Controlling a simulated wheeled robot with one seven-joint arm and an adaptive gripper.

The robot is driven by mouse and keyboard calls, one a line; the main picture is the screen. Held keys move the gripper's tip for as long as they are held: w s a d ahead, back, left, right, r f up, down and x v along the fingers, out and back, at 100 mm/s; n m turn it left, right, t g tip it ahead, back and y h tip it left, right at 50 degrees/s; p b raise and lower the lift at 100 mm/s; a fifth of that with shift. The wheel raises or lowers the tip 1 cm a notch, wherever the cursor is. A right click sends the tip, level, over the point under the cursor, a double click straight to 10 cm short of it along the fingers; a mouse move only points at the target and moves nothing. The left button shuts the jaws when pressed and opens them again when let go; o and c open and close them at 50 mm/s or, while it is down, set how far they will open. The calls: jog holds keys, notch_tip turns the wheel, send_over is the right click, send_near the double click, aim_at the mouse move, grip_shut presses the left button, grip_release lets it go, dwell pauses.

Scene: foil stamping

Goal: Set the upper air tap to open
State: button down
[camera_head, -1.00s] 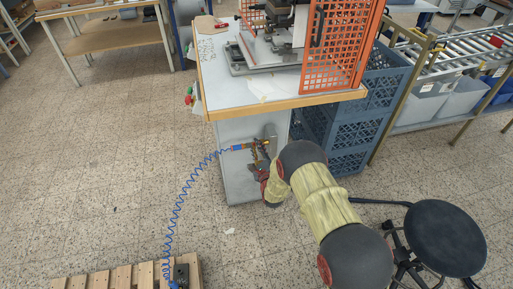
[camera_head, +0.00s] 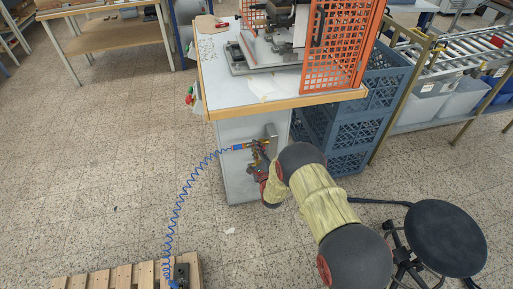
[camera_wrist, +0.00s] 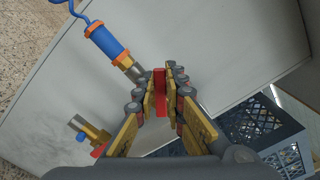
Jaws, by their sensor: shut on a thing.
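The air taps sit on the side of the grey cabinet (camera_head: 238,180). In the wrist view my gripper (camera_wrist: 161,108) is closed around a red lever (camera_wrist: 160,78), with its yellow pads on either side. The lever is by the tap where the blue hose connector (camera_wrist: 107,42) ends, which appears to be the upper one. Most of that tap's body is hidden behind the fingers. A second brass tap (camera_wrist: 88,130) with a red part stands apart at lower left. In the head view the taps and gripper are small and partly covered by my arm.
A coiled blue hose (camera_head: 177,200) runs from the connector down to a wooden pallet (camera_head: 120,277). Blue crates (camera_head: 355,130) stand right of the cabinet. A black stool (camera_head: 445,238) is at lower right. The floor to the left is clear.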

jog(key=c, duration=1.9)
grip_release()
jog(key=shift+o, duration=0.3)
jog(key=v, duration=1.2)
jog(key=shift+c, duration=0.2)
